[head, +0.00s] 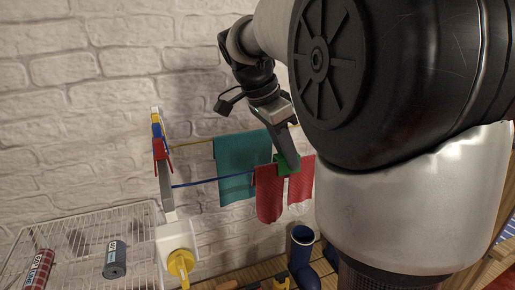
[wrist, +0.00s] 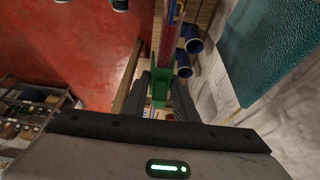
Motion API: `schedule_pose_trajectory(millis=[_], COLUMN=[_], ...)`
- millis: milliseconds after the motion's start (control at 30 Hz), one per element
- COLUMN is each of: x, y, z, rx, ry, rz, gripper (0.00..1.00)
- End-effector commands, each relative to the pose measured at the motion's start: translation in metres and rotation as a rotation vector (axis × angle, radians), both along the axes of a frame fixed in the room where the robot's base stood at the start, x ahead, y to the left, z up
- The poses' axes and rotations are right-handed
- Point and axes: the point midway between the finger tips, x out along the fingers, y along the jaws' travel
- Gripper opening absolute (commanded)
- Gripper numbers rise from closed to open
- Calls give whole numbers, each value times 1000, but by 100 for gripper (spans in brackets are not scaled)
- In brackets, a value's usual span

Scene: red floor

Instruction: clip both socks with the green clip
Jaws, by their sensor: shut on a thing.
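Two red socks hang side by side over the blue line: the left sock (head: 269,194) and the right sock (head: 303,181). The green clip (head: 288,168) is at their upper inner edges. My gripper (head: 287,158) comes down from above and is shut on the clip. In the wrist view the green clip (wrist: 160,90) sits between the two dark fingers, with red sock fabric (wrist: 169,42) beyond it, seen edge on. I cannot tell whether the clip's jaws are around both socks. My arm hides the line's right end.
A teal cloth (head: 238,158) hangs left of the socks. Red, blue and yellow clips (head: 158,138) sit on the post at left. A wire rack (head: 92,232) holds a red roll (head: 38,270) and a grey roll (head: 115,259). Blue boots (head: 301,250) stand below.

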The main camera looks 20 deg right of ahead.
Motion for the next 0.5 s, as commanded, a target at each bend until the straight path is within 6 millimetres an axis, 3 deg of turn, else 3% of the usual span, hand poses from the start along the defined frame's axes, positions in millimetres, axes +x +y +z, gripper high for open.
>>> schedule_pose_trajectory(millis=[433, 467, 500], x=[0, 0, 0], y=[0, 0, 0], z=[-7, -7, -7], rx=[0, 0, 0], ry=[0, 0, 0], rz=[0, 0, 0], gripper=[5, 28, 34])
